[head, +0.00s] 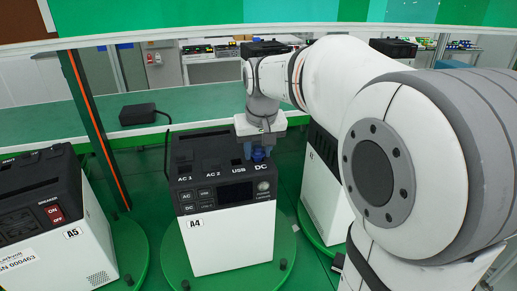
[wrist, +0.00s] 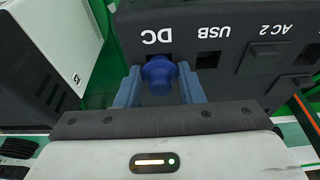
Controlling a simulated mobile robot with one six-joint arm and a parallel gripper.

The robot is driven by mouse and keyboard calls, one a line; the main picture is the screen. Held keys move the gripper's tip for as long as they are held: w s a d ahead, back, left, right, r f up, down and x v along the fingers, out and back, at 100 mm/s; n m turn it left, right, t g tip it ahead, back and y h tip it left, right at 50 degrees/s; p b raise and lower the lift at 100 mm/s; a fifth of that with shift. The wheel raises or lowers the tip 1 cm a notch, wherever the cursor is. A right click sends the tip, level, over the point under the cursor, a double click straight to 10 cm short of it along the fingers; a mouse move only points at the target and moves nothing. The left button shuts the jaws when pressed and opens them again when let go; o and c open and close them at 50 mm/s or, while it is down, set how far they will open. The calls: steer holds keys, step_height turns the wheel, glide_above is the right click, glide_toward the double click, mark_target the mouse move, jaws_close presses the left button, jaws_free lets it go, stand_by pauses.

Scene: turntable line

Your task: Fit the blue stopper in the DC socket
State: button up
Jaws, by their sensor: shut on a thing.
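The blue stopper (wrist: 158,74) is between the two blue-grey fingers of my gripper (wrist: 160,90) in the wrist view, and the gripper is shut on it. In the head view the stopper (head: 259,155) shows below my gripper (head: 262,143), at the top of the power unit marked A4 (head: 232,240). The stopper lies over the DC socket, just by the DC label (wrist: 158,36), and hides most of the opening. I cannot tell how deep it sits. The USB socket (wrist: 208,60) beside it is open.
Unit A4 stands on a round green turntable (head: 175,262). Unit A5 (head: 65,250) stands at the left, and another unit (head: 325,190) is close at the right, behind my arm. A black box (head: 138,114) lies on the green bench (head: 200,122) behind. An orange-striped post (head: 92,120) stands at left.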

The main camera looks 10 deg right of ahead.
steer(key=o, duration=1)
steer(key=shift+o, duration=0.2)
steer(key=shift+r, duration=0.1)
steer(key=v, duration=0.7)
steer(key=s+f, duration=1.4)
steer(key=s, duration=0.5)
steer(key=shift+s+d+f+b, duration=0.15)
steer(key=shift+s+f+b, duration=0.05)
steer(key=shift+f+b, duration=0.2)
